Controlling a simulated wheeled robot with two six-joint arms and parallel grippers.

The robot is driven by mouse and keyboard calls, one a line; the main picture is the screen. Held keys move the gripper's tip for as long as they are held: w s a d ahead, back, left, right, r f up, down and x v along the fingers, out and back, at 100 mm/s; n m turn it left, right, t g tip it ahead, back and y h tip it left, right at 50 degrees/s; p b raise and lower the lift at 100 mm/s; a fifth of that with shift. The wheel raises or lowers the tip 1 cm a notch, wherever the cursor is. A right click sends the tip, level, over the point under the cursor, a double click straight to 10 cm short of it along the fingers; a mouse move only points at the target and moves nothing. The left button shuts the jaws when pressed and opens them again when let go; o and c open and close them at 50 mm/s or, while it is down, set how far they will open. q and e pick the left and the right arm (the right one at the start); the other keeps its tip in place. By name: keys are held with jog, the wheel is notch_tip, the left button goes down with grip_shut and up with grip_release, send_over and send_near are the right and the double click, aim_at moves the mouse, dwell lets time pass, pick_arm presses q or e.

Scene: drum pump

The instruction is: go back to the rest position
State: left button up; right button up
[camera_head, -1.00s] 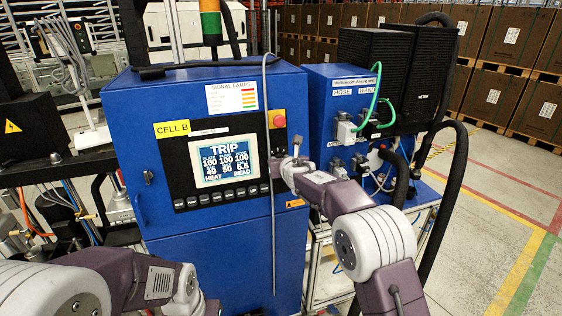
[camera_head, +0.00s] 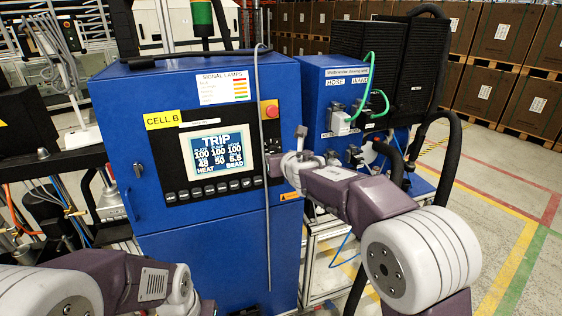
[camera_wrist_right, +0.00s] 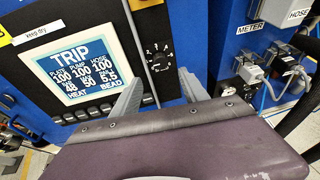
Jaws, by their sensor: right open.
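My right gripper (camera_head: 297,145) is in front of the right edge of the blue cabinet (camera_head: 205,245) in the head view.
A thin grey rod (camera_head: 263,200) stands upright in front of the cabinet, close to my right gripper. A red button (camera_head: 269,109) is on the panel. A smaller blue unit with green hoses (camera_head: 371,85) and a thick black hose (camera_head: 452,165) are at the right. Floor at far right is clear.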

jog(key=shift+s+d+r, duration=0.1)
jog(key=shift+s, duration=0.15)
